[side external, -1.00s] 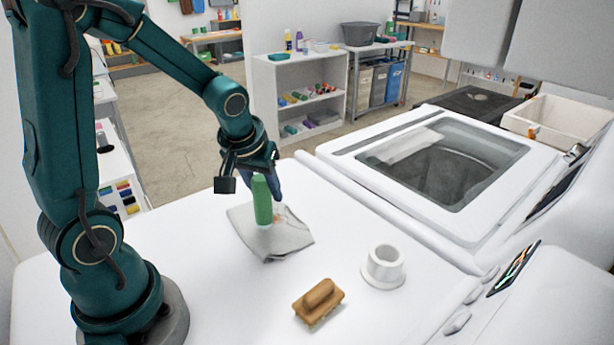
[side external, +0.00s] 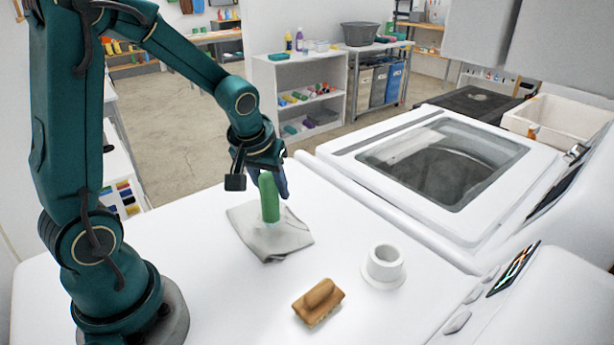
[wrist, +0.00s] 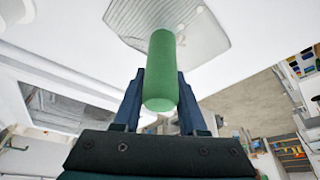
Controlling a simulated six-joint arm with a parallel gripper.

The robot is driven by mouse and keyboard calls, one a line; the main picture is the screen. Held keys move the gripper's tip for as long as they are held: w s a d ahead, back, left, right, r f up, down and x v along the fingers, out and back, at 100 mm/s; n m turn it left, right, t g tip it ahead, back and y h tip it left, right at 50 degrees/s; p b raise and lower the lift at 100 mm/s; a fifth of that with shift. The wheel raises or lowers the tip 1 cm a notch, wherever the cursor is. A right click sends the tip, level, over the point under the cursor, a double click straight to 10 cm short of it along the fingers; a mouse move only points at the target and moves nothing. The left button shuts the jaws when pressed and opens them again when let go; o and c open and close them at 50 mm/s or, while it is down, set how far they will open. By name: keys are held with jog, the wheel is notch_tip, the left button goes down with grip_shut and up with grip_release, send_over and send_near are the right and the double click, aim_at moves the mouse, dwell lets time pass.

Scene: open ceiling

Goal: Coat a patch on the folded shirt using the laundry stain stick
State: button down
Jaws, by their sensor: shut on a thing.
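The stain stick (side external: 269,200) is a green cylinder held upright, its lower end at the grey folded shirt (side external: 284,242). My gripper (side external: 271,178) is shut on it, above the shirt. In the wrist view, the green stick (wrist: 161,70) stands between the blue fingers of my gripper (wrist: 160,100), with its far end over the shirt (wrist: 205,38). A pale, wet-looking area shows on the shirt around the stick's tip. Whether the tip presses on the cloth is hard to tell.
A white ring-shaped holder (side external: 384,265) and a brown wooden brush (side external: 319,302) stand on the white top, right of the shirt. A washer with a glass lid (side external: 440,158) lies behind to the right. The white surface (side external: 215,285) in front of the shirt is clear.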

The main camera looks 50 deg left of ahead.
jog(key=shift+s+a, duration=0.1)
jog(key=shift+s, duration=1.15)
jog(key=shift+s+a, duration=0.15)
jog(key=shift+a, duration=0.05)
jog(key=shift+w+d, duration=0.15)
jog(key=shift+w, duration=1.55)
jog(key=shift+w+d, duration=0.1)
jog(key=shift+w, duration=1.55)
jog(key=s, duration=0.6)
jog(key=shift+s+a, duration=0.2)
jog(key=shift+a, duration=0.05)
notch_tip(320, 180, up, 8)
jog(key=shift+s, duration=0.1)
